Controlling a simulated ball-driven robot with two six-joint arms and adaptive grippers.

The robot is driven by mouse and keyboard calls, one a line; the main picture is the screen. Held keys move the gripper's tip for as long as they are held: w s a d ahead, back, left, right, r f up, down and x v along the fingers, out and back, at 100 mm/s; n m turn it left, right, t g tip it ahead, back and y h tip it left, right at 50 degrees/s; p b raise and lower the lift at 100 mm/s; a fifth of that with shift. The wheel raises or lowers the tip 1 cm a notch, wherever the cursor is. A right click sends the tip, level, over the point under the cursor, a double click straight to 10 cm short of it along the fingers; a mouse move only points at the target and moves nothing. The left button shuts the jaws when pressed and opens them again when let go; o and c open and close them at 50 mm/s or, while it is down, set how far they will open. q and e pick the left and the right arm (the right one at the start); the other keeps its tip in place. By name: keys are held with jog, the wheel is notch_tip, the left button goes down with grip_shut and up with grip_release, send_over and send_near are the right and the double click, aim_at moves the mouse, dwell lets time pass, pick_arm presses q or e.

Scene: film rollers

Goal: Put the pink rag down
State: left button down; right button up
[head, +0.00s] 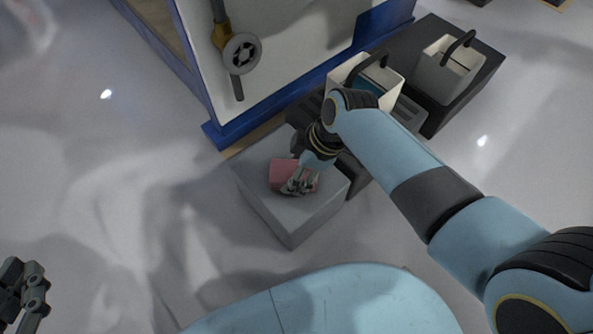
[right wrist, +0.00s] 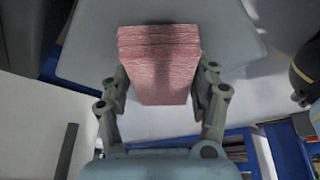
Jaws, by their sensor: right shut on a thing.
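The pink rag (head: 281,174) is a folded block at the grey box (head: 290,218), over its top face. In the right wrist view the rag (right wrist: 158,62) sits between both fingers of my right gripper (right wrist: 160,88), which is shut on it. The right gripper (head: 299,184) comes down over the rag's right side in the head view. I cannot tell whether the rag touches the box top. My left gripper (head: 22,288) is at the lower left edge, far from the rag, and its opening is unclear.
A white panel with a blue frame (head: 295,100) stands behind the box. Two pale bins with black handles, one bin (head: 344,74) nearer and another bin (head: 445,78) on a dark platform (head: 480,82), stand at the upper right. The floor at left is clear.

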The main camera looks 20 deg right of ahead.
pick_arm(q)
jog(key=shift+w+r+t, duration=0.2)
jog(key=shift+r+t, duration=0.1)
jog(key=shift+r, duration=0.1)
pick_arm(e)
jog(key=shift+f, duration=0.1)
pick_arm(q)
jog(key=shift+w+r, duration=0.25)
pick_arm(e)
jog(key=shift+f, duration=0.15)
pick_arm(q)
jog(key=shift+d, duration=0.1)
pick_arm(e)
jog(key=o, duration=0.7)
jog(key=shift+f, duration=0.1)
jog(key=o, duration=0.4)
pick_arm(q)
jog(key=shift+w+r, duration=0.25)
